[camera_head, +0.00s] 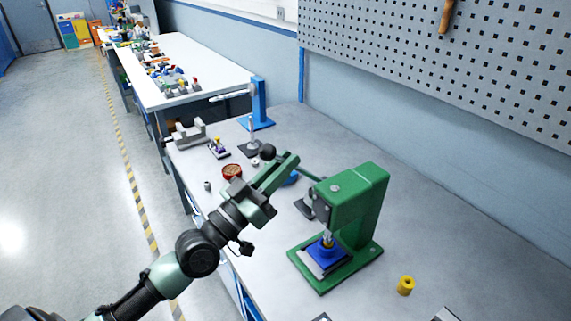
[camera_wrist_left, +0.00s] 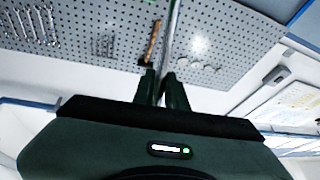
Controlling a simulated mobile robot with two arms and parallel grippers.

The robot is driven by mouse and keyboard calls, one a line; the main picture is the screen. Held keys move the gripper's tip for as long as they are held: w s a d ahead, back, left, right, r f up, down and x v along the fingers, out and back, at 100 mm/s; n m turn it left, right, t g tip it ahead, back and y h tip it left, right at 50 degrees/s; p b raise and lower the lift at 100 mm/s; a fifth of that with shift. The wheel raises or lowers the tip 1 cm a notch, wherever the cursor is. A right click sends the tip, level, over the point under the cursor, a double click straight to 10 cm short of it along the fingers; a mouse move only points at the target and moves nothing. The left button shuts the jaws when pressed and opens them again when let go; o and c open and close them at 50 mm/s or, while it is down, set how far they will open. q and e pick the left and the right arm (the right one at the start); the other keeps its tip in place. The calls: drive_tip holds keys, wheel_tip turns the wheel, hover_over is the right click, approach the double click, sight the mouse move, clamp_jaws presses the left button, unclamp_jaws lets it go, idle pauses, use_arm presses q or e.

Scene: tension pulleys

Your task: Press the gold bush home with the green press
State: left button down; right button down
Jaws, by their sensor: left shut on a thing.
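The green press (camera_head: 362,200) stands on the bench. Its lever (camera_head: 309,172) reaches up and left from the head, and a black ball knob (camera_head: 268,150) shows beside my gripper. My left gripper (camera_head: 289,160) is shut on the lever. In the left wrist view a thin rod (camera_wrist_left: 171,40) rises from between the closed fingers. Under the ram, a blue block (camera_head: 324,257) sits on the press base, with a small gold piece (camera_head: 328,239) between ram and block; its seating is hard to tell. My right gripper is not in view.
A yellow-gold ringed cylinder (camera_head: 405,285) stands right of the press base. A reddish round dish (camera_head: 232,171), a blue stand (camera_head: 258,105) and a grey fixture (camera_head: 190,133) are farther back. The bench right of the press, towards the pegboard wall (camera_head: 430,60), is mostly clear.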

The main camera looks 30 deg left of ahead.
use_arm(q)
drive_tip(key=shift+w+a+r, duration=0.1)
drive_tip(key=shift+a+r, duration=0.05)
drive_tip(key=shift+a, duration=0.1)
drive_tip(key=c, duration=1.5)
unclamp_jaws()
drive_tip(key=shift+o, duration=0.2)
drive_tip(key=shift+a+f, duration=0.25)
drive_tip(key=shift+a, duration=0.1)
drive_tip(key=shift+d, duration=0.25)
drive_tip(key=b+v, duration=0.4)
drive_tip(key=v, duration=0.3)
drive_tip(key=shift+s, duration=0.4)
drive_tip(key=shift+a, duration=0.1)
